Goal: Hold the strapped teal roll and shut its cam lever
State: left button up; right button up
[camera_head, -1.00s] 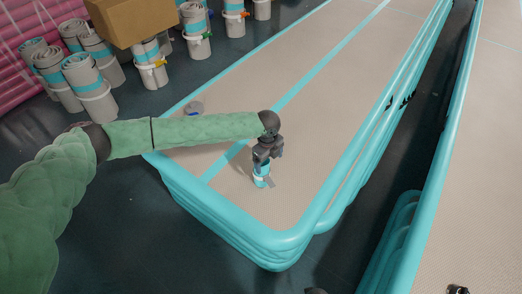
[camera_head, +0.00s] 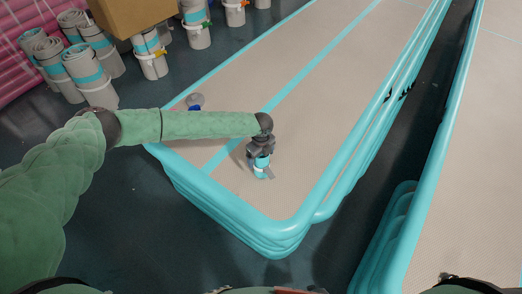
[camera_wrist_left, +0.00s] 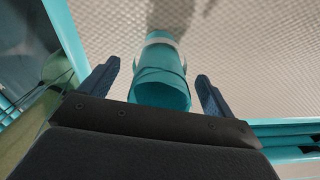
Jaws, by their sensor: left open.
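The teal roll (camera_head: 261,170) stands upright on the beige inflatable track (camera_head: 300,120), near its front corner. A pale strap (camera_wrist_left: 163,39) goes around it in the left wrist view, where the roll's open end (camera_wrist_left: 160,93) faces the camera. My left gripper (camera_head: 260,156) is over the roll from above. In the left wrist view its two dark fingers (camera_wrist_left: 157,82) are open, one on each side of the roll with gaps. A small grey flat piece (camera_head: 270,174) shows beside the roll's foot; I cannot tell whether it is the cam lever. My right gripper is not clearly in view.
A small grey and blue object (camera_head: 195,102) sits on the track near its left edge. Several strapped grey rolls (camera_head: 90,75) and a cardboard box (camera_head: 130,14) stand at the upper left. A dark gap separates this track from another on the right.

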pick_arm(q)
jog(key=shift+f, duration=0.2)
jog(key=c, duration=1.3)
dwell(0.4)
